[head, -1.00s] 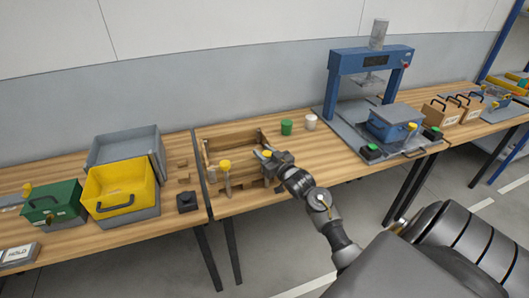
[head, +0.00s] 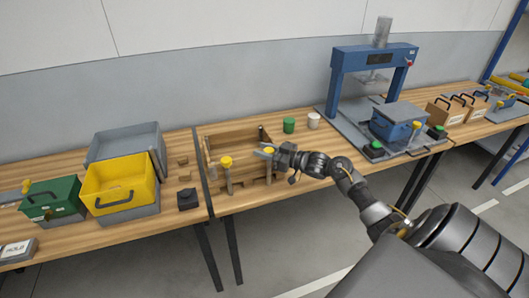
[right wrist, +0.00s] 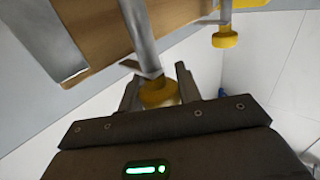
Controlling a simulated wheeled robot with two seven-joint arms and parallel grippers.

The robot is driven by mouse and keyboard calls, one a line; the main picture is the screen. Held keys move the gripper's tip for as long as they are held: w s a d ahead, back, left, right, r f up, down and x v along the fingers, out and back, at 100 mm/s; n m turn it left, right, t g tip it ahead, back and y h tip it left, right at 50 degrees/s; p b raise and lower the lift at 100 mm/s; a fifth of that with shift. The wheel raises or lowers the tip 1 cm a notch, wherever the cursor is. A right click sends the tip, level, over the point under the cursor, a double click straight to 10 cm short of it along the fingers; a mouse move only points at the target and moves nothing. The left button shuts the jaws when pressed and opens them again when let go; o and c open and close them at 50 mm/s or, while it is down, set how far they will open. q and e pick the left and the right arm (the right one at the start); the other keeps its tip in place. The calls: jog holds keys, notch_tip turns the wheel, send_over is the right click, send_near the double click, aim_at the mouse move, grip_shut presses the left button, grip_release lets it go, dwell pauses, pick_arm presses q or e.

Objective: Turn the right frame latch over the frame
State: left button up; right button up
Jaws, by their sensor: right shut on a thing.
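A wooden frame (head: 240,138) stands on the bench in the head view. Two latches with yellow knobs are at its front: the left latch (head: 226,162) and the right latch (head: 268,151). My right gripper (head: 270,153) reaches in from the right and is shut on the right latch's knob. In the right wrist view the yellow knob (right wrist: 158,93) sits between the two fingers, with the grey latch bar running up from it. The other latch's knob (right wrist: 225,39) shows at upper right, clear of the fingers. My left gripper is not in view.
Green (head: 289,125) and white (head: 313,121) cups stand right of the frame. A blue press (head: 345,67) is farther right. A yellow bin (head: 122,184), a green box (head: 54,199) and small wooden blocks are at left. The bench's front edge runs just below the frame.

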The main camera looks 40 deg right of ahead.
dwell(0.3)
jog(key=o, duration=0.9)
jog(key=shift+o, duration=0.2)
jog(key=shift+s, duration=0.1)
jog(key=shift+s+d+f, duration=0.1)
jog(key=shift+s+d, duration=0.1)
jog(key=shift+s, duration=0.05)
jog(key=b+v, duration=0.2)
jog(key=v, duration=0.8)
jog(key=shift+d, duration=0.1)
